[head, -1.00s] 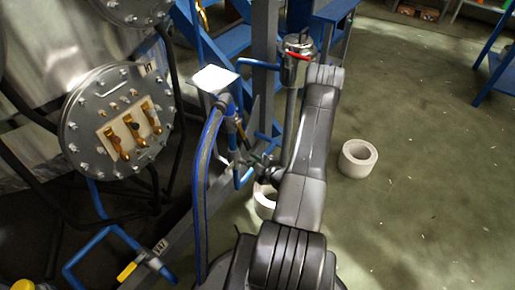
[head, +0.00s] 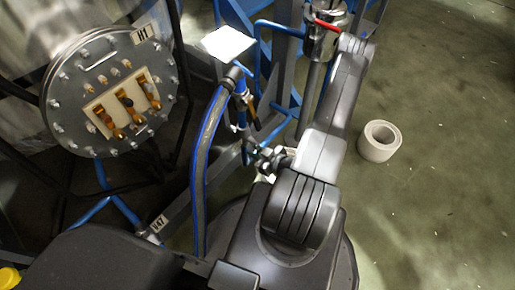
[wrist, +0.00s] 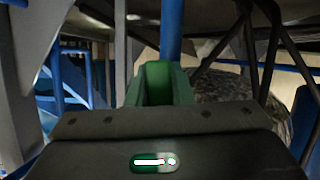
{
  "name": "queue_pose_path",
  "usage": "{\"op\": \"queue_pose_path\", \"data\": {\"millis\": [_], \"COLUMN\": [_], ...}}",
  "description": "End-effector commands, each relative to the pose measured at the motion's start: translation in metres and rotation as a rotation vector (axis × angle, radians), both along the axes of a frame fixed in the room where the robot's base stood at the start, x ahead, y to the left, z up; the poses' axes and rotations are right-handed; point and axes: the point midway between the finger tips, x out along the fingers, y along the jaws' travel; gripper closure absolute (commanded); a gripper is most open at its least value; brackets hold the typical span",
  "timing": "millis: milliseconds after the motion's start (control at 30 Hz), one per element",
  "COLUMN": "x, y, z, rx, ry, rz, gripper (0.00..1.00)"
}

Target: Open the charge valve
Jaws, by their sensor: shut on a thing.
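In the wrist view, my gripper (wrist: 158,75) has its green fingers close together, pointing forward beside a blue upright pipe (wrist: 171,30). In the head view, my dark arm covers much of the pipework and I cannot make out the fingers. A blue pipe and valve assembly (head: 241,108) with a hose stands left of the arm. A silver cylinder with a red lever (head: 325,24) stands behind the arm's upper end. I cannot tell which of these is the charge valve.
A steel vessel with a bolted round flange (head: 112,92) is at left, tagged H1. A blue hose (head: 203,165) and grey frame bars run in the middle.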

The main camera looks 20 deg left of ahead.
Motion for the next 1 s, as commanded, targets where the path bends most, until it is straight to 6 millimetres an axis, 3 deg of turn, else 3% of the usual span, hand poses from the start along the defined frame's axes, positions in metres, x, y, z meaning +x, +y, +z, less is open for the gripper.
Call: {"op": "queue_pose_path", "data": {"millis": [667, 700, 767, 1000], "x": [-0.0012, -0.0012, -0.0012, -0.0011], "y": [0.0000, 0.0000, 0.0001, 0.0003], "z": [-0.0015, -0.0015, -0.0014, -0.0010], "rx": [0.017, 0.017, 0.017, 0.017], "ry": [0.054, 0.054, 0.054, 0.053], "rz": [0.001, 0.001, 0.001, 0.002], "gripper": [1.00, 0.72, 0.60, 0.58]}}
